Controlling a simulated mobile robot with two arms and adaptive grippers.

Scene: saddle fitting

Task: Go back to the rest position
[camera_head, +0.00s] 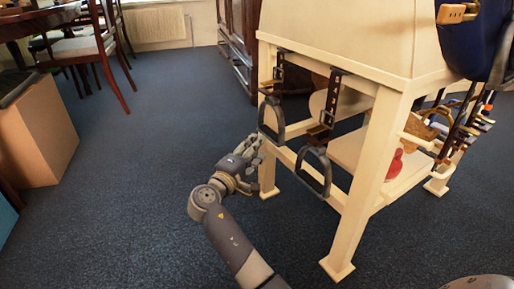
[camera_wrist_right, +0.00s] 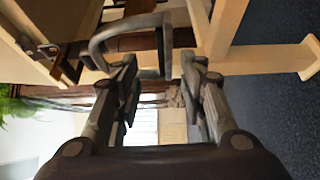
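My right gripper (camera_head: 252,150) is in the middle of the head view, its arm coming up from the bottom. It is just left of a wooden saddle stand (camera_head: 362,190), close to a dark stirrup (camera_head: 265,120) hanging from a strap. In the right wrist view the gripper (camera_wrist_right: 160,72) is open, with its two fingers apart. A stirrup (camera_wrist_right: 100,38) shows just beyond the fingertips; I cannot tell whether they touch. Nothing is clearly held. My left gripper is not in view.
A second stirrup (camera_head: 314,168) hangs on the stand's near side. Tack and brushes (camera_head: 470,120) hang at its right. A cardboard box (camera_head: 38,135) stands at the left, with a chair (camera_head: 85,45) behind. The blue carpet (camera_head: 130,200) left of my arm is clear.

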